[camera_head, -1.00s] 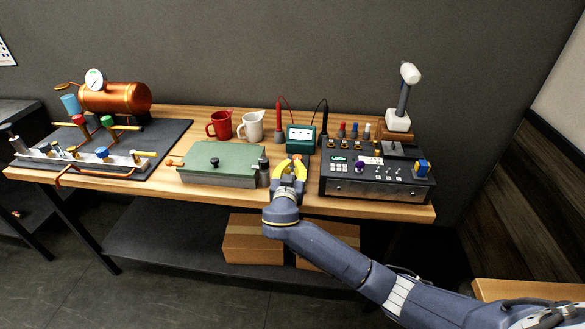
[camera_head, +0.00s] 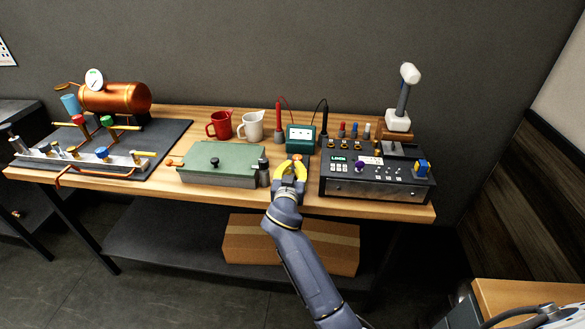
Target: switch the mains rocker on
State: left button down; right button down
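A black control unit (camera_head: 376,176) stands at the right end of the wooden bench. Its front has a small lit display, a row of buttons, a purple knob and several small switches. I cannot tell which of these is the mains rocker; the parts are too small. My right gripper (camera_head: 291,163), with yellow fingers, is over the front of the bench, left of the control unit and apart from it. Its fingers look spread, with nothing seen between them. My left gripper is not in view.
A green lidded box (camera_head: 222,158) with a black knob is left of my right gripper. Behind are a teal meter (camera_head: 300,138) with probes, a red mug (camera_head: 219,125) and a white jug (camera_head: 251,126). A mallet (camera_head: 403,95) stands behind the control unit. A copper boiler (camera_head: 118,97) is far left.

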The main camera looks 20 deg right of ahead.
jog(key=shift+a+r, duration=0.1)
jog(key=shift+s+r, duration=0.1)
jog(key=shift+a+r, duration=0.55)
jog(key=shift+s+d, duration=0.15)
